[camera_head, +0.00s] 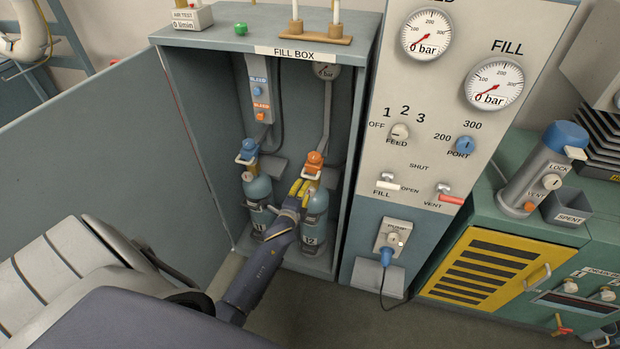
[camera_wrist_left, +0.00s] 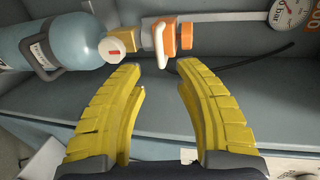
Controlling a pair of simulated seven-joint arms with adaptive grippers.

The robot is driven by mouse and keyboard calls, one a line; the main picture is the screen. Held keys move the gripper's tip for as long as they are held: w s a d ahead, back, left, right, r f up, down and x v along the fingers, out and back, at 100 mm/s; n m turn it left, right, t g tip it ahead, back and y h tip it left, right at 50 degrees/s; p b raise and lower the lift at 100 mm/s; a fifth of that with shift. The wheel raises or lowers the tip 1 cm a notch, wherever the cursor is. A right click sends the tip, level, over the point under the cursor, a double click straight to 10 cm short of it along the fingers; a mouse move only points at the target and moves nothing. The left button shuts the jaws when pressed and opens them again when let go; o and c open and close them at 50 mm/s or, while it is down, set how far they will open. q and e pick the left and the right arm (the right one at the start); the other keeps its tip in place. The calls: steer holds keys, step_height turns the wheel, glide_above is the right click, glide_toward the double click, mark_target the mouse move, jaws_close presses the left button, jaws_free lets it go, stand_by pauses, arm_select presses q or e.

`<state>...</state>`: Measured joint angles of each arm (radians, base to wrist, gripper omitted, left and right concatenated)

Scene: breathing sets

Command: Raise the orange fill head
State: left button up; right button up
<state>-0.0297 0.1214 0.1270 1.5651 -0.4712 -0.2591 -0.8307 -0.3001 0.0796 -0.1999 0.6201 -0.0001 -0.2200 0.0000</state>
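The orange fill head (camera_head: 314,162) sits on top of the right-hand cylinder (camera_head: 316,204), labelled 12, inside the fill box. In the left wrist view, the fill head's orange parts (camera_wrist_left: 186,36) and a pale curved handle (camera_wrist_left: 162,48) lie just beyond my fingertips. My left gripper (camera_head: 301,187) is at the cylinder's neck, just below the fill head. In the wrist view its yellow fingers (camera_wrist_left: 158,68) are apart with nothing held between them. The handle's end reaches close to the gap between the tips. Contact cannot be told. My right gripper is not in view.
A second cylinder (camera_head: 258,192) with a blue head (camera_head: 248,148) stands to the left in the box. The box's side walls (camera_head: 350,165) are close on both sides. A gauge panel (camera_head: 440,110) stands to the right.

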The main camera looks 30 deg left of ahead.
mark_target(310, 178)
arm_select(q)
steer(key=x, duration=0.8)
steer(key=shift+w+a, duration=0.1)
steer(key=shift+w, duration=0.1)
jaws_close()
stand_by(0.4)
